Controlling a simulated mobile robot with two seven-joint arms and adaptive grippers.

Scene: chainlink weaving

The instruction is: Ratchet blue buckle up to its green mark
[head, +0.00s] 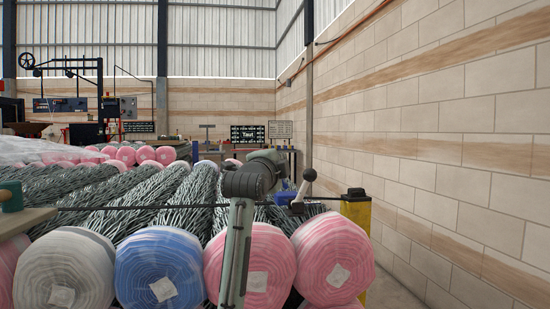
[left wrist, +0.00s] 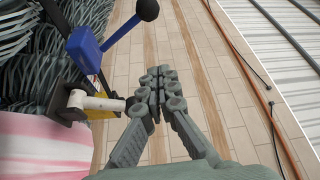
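The blue buckle (head: 285,198) sits on a dark strap (head: 150,207) stretched across the front of the wire rolls, near the strap's right end. Its lever ends in a black ball knob (head: 310,174), raised above the strap. In the left wrist view the blue buckle handle (left wrist: 83,50) and its knob (left wrist: 147,10) are at upper left, beside a pale roller (left wrist: 95,102). My left gripper (left wrist: 161,75) has its fingers together with nothing visible between them, to the right of the buckle and apart from it. I cannot make out a green mark. My right gripper is out of view.
Wrapped pink, blue (head: 160,268) and white (head: 64,270) roll ends line the front. A yellow post (head: 356,215) stands right of the buckle, near the block wall (head: 460,130). A green cylinder (head: 11,196) sits on a board at far left.

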